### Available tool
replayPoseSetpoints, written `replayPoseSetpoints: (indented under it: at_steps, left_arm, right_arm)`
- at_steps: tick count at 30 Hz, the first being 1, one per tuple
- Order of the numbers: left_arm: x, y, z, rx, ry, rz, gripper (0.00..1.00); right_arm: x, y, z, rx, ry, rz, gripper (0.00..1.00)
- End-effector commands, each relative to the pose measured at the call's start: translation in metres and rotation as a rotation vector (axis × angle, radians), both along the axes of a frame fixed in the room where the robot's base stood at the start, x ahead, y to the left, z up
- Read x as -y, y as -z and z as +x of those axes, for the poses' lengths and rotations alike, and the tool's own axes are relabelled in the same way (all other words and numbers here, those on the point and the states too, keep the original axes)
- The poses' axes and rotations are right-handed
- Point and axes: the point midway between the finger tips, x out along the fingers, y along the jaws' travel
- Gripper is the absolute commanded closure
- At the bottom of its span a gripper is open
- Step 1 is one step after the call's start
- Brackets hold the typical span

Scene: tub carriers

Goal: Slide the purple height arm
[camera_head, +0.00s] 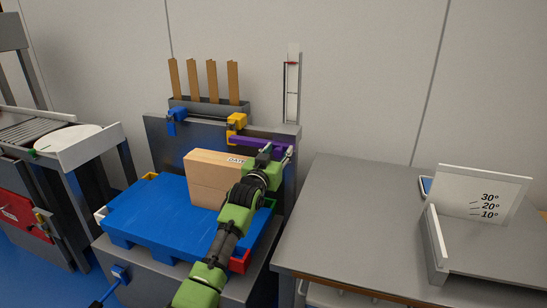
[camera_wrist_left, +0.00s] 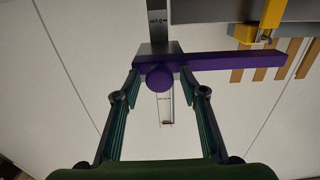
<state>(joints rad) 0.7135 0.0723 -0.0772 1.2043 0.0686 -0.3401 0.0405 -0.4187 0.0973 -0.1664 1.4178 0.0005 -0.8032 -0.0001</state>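The purple height arm (camera_head: 257,143) is a horizontal bar at the back of the grey machine, at the foot of an upright pale scale (camera_head: 293,85). In the left wrist view the purple bar (camera_wrist_left: 235,62) runs to the right from a round purple knob (camera_wrist_left: 160,78). My left gripper (camera_head: 273,154) is at the bar's right end. In the wrist view its two green fingers (camera_wrist_left: 160,84) are open, one on each side of the knob. I cannot tell whether they touch it. My right gripper is not in view.
A cardboard box (camera_head: 205,178) stands on a blue pallet (camera_head: 150,222) below the bar, close to my left arm. A yellow slider (camera_head: 236,123) and a blue slider (camera_head: 176,117) are beside the bar. A grey table (camera_head: 345,205) stands right, largely bare at its left.

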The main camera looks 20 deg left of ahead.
Motion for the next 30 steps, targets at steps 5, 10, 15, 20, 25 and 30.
replayPoseSetpoints:
  at_steps: [5,10,15,20,25,30]
  left_arm:
    - [-0.001,0.001,-0.017,0.001,-0.001,0.000,0.61]
    - [-0.002,0.001,-0.044,0.001,-0.001,0.000,0.61]
    - [-0.003,0.000,-0.072,0.002,-0.001,0.001,0.61]
    - [-0.004,-0.001,-0.096,0.003,-0.001,0.001,0.61]
    - [-0.005,-0.001,-0.112,0.003,-0.001,0.000,0.61]
    - [-0.005,-0.001,-0.118,0.004,-0.001,0.000,0.61]
  right_arm:
    - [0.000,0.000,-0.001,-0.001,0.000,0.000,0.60]
    - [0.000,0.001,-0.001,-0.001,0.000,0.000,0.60]
    - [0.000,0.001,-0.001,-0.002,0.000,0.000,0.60]
    - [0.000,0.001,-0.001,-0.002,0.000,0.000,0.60]
    - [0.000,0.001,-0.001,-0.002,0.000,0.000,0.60]
    - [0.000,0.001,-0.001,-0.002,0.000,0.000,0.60]
